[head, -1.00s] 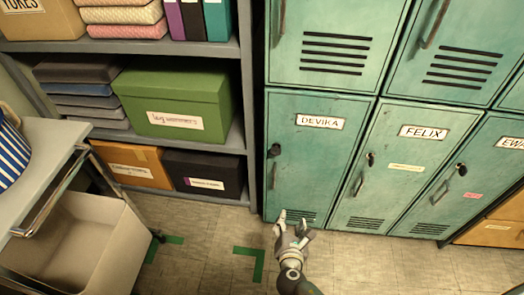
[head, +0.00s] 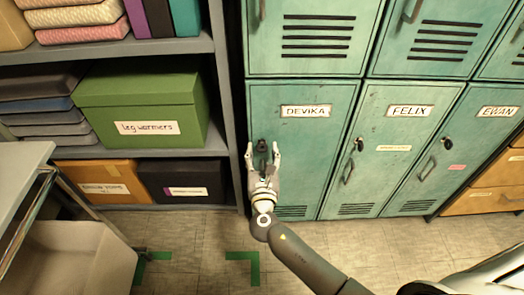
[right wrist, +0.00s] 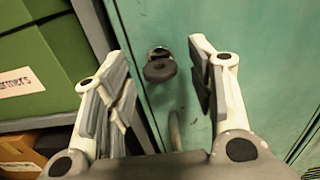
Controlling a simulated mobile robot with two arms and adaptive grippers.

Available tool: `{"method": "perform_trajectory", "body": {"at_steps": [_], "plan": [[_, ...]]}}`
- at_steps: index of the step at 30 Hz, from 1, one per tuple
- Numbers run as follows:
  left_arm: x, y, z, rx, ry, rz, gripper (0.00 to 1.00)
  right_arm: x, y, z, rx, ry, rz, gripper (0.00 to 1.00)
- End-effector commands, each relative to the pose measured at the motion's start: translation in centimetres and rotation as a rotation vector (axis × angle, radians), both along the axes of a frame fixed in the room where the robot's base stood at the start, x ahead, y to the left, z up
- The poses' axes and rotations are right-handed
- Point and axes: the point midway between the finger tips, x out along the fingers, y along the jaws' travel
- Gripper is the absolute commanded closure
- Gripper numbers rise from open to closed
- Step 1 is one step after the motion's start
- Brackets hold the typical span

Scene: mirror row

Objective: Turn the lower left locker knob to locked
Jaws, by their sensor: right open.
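The lower left locker (head: 310,140) is green and labelled DEVIKA. Its dark knob (head: 262,146) sits near the door's left edge, and it also shows in the right wrist view (right wrist: 160,68), with a round plate behind it. My right gripper (head: 263,152) is open in front of the knob. In the right wrist view my right gripper (right wrist: 160,85) has one finger on each side of the knob's line, with clear gaps and nothing held. The door handle (right wrist: 175,130) shows partly below the knob; my gripper hides it in the head view. My left gripper is not in view.
The FELIX locker (head: 390,150) and EWAN locker (head: 465,140) stand to the right. A shelf unit (head: 120,48) with a green box (head: 140,100) stands close on the left. A trolley (head: 25,165) and a beige bin (head: 75,260) are at lower left. Floor below is clear.

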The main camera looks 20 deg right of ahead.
Motion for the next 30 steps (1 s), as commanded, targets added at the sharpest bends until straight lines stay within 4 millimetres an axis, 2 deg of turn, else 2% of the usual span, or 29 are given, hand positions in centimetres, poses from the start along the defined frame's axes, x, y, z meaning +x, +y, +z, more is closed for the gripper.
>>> {"method": "perform_trajectory", "body": {"at_steps": [4,13,24,30], "plan": [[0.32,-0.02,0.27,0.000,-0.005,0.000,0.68,1.11,-0.27,-0.04,0.000,0.001,0.001,0.49],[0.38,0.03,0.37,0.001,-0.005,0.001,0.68,1.33,-0.34,-0.03,0.001,0.001,0.001,0.49],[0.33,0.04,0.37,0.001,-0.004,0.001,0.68,1.30,-0.33,-0.03,0.001,0.001,0.001,0.95],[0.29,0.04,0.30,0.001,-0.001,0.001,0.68,1.29,-0.34,-0.08,0.014,-0.003,0.001,0.95]]}}
